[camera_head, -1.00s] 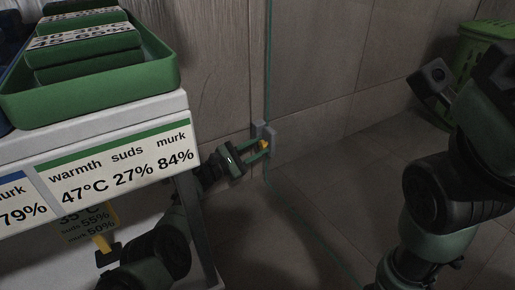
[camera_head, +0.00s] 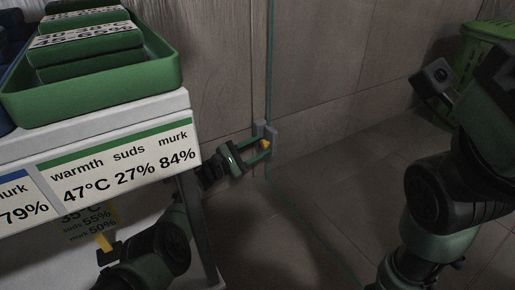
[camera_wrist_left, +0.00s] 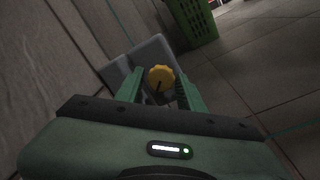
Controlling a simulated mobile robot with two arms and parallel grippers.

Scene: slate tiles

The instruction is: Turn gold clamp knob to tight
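The gold clamp knob (camera_head: 264,144) sits on a grey clamp block (camera_head: 270,132) low by the wall, with a thin green hose running past it. In the left wrist view the knob (camera_wrist_left: 160,76) is a round yellow disc with a dark pointer mark, in front of the grey block (camera_wrist_left: 150,58). My left gripper (camera_head: 258,149) is open, its green fingers on either side of the knob; the wrist view shows the fingers (camera_wrist_left: 158,90) apart, and I cannot tell whether they touch it. My right arm is at the right, its gripper (camera_head: 427,82) raised and away from the knob.
A white cart (camera_head: 90,120) with a green tray (camera_head: 110,90) and reading labels stands at the left, close above my left arm. A green basket (camera_head: 482,50) stands at the back right. The tiled floor between is clear.

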